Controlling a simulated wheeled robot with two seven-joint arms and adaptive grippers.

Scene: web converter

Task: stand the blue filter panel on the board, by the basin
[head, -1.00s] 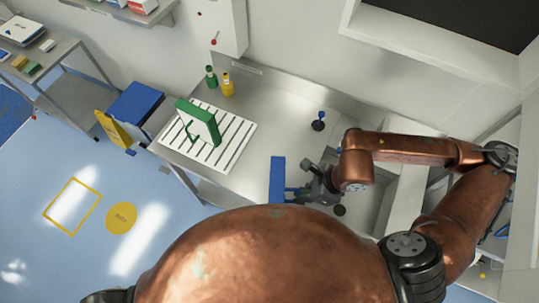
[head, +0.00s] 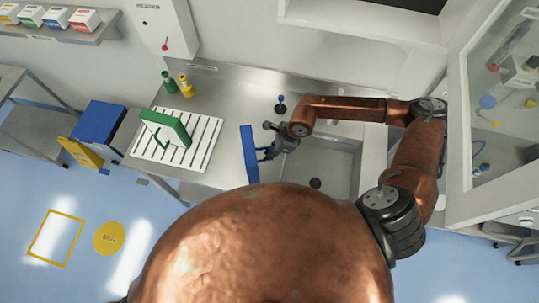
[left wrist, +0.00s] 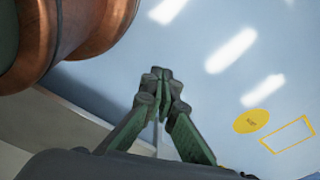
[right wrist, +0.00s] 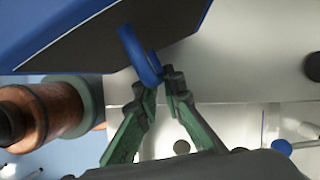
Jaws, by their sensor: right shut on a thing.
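The blue filter panel (head: 249,153) is upright and edge-on in the head view, between the board and the basin. My right gripper (head: 267,153) is shut on its blue handle (right wrist: 138,54); the panel's dark face (right wrist: 105,45) fills the upper left of the right wrist view. Whether its lower edge touches the bench is unclear. The white slatted board (head: 206,133) lies on the bench, left of the panel. The basin (head: 335,163) is sunk in the bench on the right, partly behind my arm. My left gripper (left wrist: 160,73) is shut and empty above the floor.
A green panel (head: 172,126) stands on the board, with bare slats to its right. A green bottle (head: 169,82) and a yellow bottle (head: 186,86) stand behind the board. A blue bin (head: 98,128) is left of the bench.

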